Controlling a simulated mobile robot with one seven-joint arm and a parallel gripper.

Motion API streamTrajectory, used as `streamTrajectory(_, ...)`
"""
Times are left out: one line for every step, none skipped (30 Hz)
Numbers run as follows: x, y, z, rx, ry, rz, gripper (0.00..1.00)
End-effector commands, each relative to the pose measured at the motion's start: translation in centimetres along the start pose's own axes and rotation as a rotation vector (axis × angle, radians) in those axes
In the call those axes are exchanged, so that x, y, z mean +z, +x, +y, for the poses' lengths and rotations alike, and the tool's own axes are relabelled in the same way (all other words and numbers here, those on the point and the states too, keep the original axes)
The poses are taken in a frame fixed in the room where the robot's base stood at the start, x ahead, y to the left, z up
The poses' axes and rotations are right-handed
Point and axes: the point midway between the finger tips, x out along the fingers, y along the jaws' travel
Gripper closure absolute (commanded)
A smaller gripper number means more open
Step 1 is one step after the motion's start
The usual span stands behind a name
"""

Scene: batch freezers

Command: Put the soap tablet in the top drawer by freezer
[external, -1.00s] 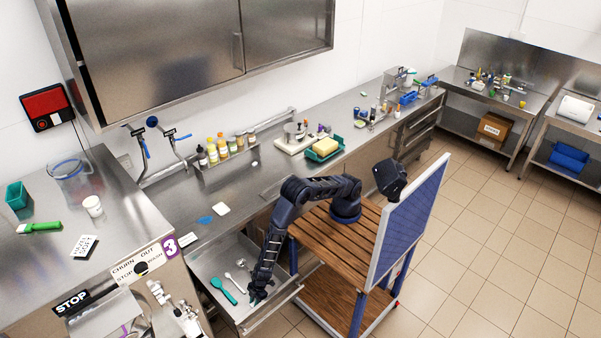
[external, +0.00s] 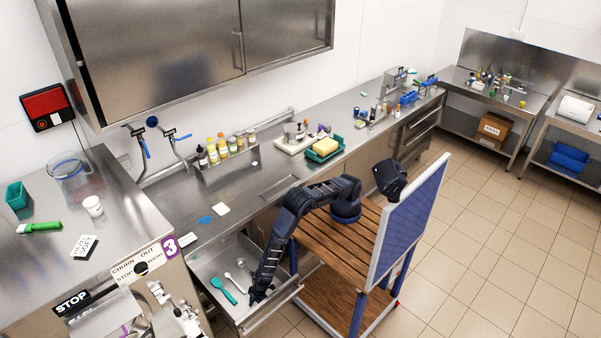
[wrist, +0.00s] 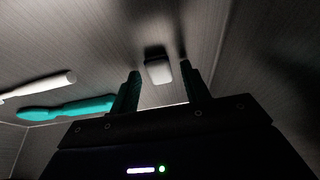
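The open drawer (external: 222,268) under the counter holds a teal utensil (external: 223,290) and white spoon-like items. My gripper (external: 261,295) reaches down inside its front right part. In the wrist view my gripper (wrist: 160,76) is open, its two fingers apart. A small white rounded tablet (wrist: 158,71), which looks like the soap tablet, lies on the drawer floor between and just past the fingertips. Neither finger clearly touches it. The tablet is hidden by the gripper in the external view. The teal utensil also shows in the wrist view (wrist: 65,110), left of the fingers.
The drawer front (external: 272,309) and side walls stand close around my gripper. A white spoon handle (wrist: 40,86) lies left in the wrist view.

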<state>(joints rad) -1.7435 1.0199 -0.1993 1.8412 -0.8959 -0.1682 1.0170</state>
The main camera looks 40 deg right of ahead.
Motion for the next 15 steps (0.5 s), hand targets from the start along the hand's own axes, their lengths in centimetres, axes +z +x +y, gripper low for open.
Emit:
streamTrajectory(0.0,0.0,0.0,0.0,0.0,0.0,0.54)
streamTrajectory(0.0,0.0,0.0,0.0,0.0,0.0,0.54)
streamTrajectory(0.0,0.0,0.0,0.0,0.0,0.0,0.54)
streamTrajectory(0.0,0.0,0.0,0.0,0.0,0.0,0.54)
streamTrajectory(0.0,0.0,0.0,0.0,0.0,0.0,0.54)
streamTrajectory(0.0,-0.1,0.0,0.0,-0.001,0.0,0.54)
streamTrajectory(-0.1,-0.1,0.0,0.0,-0.001,0.0,0.54)
streamTrajectory(-0.1,-0.2,0.0,0.0,-0.002,0.0,0.54)
streamTrajectory(-0.1,-0.5,0.0,0.0,-0.001,0.0,0.54)
streamTrajectory(-0.1,-0.7,0.0,0.0,-0.001,0.0,0.54)
streamTrajectory(-0.1,-0.9,0.0,0.0,0.0,0.001,0.54)
streamTrajectory(-0.2,-1.4,0.0,0.0,0.001,0.001,0.54)
streamTrajectory(-0.2,-1.7,0.0,0.0,0.002,0.002,0.54)
streamTrajectory(-0.2,-2.1,0.1,0.0,0.002,0.002,0.54)
streamTrajectory(-0.2,-2.7,0.1,0.001,0.001,0.001,0.54)
